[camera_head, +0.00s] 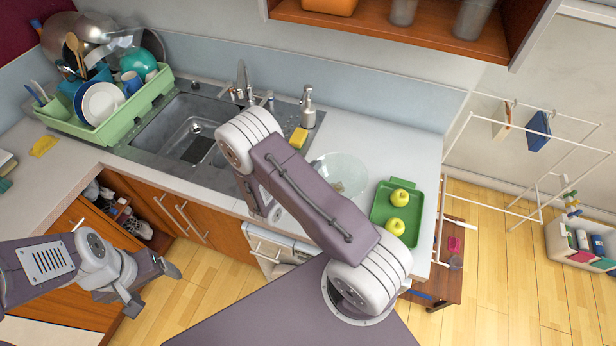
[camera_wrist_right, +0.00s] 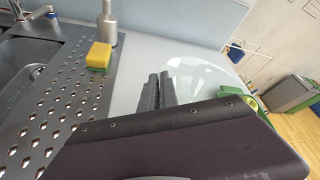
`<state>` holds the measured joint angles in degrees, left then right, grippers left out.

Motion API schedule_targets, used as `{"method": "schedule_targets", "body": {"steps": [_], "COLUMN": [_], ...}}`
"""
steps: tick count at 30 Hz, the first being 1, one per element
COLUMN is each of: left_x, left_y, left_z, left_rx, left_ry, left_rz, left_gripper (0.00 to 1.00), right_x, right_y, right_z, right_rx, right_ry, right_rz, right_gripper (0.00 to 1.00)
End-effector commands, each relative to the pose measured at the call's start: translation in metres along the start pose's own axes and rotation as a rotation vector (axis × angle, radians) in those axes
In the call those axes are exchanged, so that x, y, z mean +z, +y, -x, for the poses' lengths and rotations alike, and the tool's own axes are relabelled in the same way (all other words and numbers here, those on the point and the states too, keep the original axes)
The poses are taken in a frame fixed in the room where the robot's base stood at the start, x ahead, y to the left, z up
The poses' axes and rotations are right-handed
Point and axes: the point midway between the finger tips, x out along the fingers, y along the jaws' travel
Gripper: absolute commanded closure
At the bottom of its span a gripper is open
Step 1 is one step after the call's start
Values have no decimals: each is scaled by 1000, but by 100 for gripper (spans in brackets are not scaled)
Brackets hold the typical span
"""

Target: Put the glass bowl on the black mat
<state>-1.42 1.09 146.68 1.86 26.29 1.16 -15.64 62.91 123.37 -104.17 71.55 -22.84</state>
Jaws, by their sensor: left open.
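The clear glass bowl (camera_head: 347,170) stands on the white counter, right of the sink, partly covered by my right arm in the head view. It also shows in the right wrist view (camera_wrist_right: 208,76). My right gripper (camera_wrist_right: 160,92) has its dark ridged fingertips close together at the bowl's left edge. I cannot tell whether the rim is between them. In the head view my arm hides that gripper. My left gripper (camera_head: 155,285) is open and empty in front of the cabinets. A dark square (camera_head: 198,150) lies in the sink; I cannot tell whether it is the mat.
A green tray (camera_head: 378,214) with two yellow-green apples is right of the bowl. A yellow sponge (camera_head: 299,138) and a soap dispenser (camera_head: 308,108) stand by the sink (camera_head: 165,128). A full green dish rack (camera_head: 136,107) is at left. Counter behind the bowl is clear.

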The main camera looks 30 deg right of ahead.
Motion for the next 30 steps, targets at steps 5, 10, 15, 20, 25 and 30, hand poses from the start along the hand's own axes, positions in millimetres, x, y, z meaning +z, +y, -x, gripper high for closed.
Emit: {"method": "schedule_targets", "body": {"steps": [5,10,15,20,25,30], "left_x": [-1,-1,-2,-2,-2,-2], "left_y": [0,0,0,0,0,0], "left_z": [7,7,15,19,18,15], "left_rx": [0,0,0,0,0,0], "left_ry": [0,0,0,0,0,0], "left_rz": [0,0,0,0,0,0], "left_gripper": [22,22,22,22,22,22], "right_x": [-5,-8,-29,-37,-37,-39], "right_y": [26,30,41,46,46,47], "right_z": [9,10,1,-2,-2,-3], "right_rx": [-2,-3,-4,-3,-2,-1], "right_ry": [-3,-1,0,-1,-2,0], "right_rz": [0,2,5,1,1,0], "right_gripper": [100,100,100,100,100,82]}}
